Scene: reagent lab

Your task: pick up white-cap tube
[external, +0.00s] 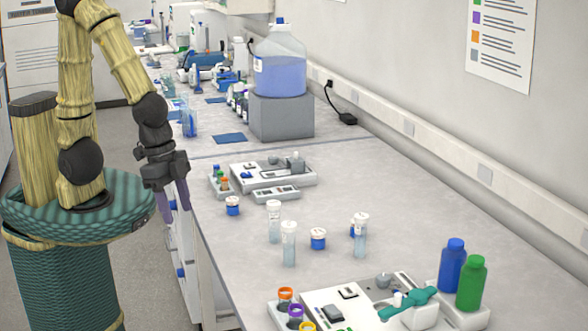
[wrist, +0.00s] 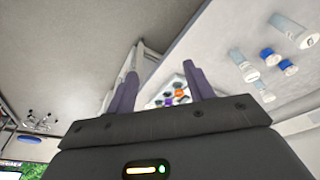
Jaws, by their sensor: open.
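Three clear tubes with white caps stand upright on the bench in the external view: a left one (external: 274,224), a front one (external: 289,246) and a right one (external: 360,238). White-capped tubes also show at the upper right of the wrist view, one of them large (wrist: 292,30). My gripper (external: 172,203) hangs at the bench's left edge, fingers pointing down, to the left of the tubes and apart from them. In the wrist view its two purple fingers (wrist: 160,88) are spread with nothing between them.
Small blue jars with white lids (external: 318,238) stand among the tubes. A blue bottle (external: 452,266) and a green bottle (external: 470,284) stand at the right. A device with coloured-ring tubes (external: 345,303) is in front, another device (external: 262,173) behind. Bare bench (external: 420,215) lies toward the wall.

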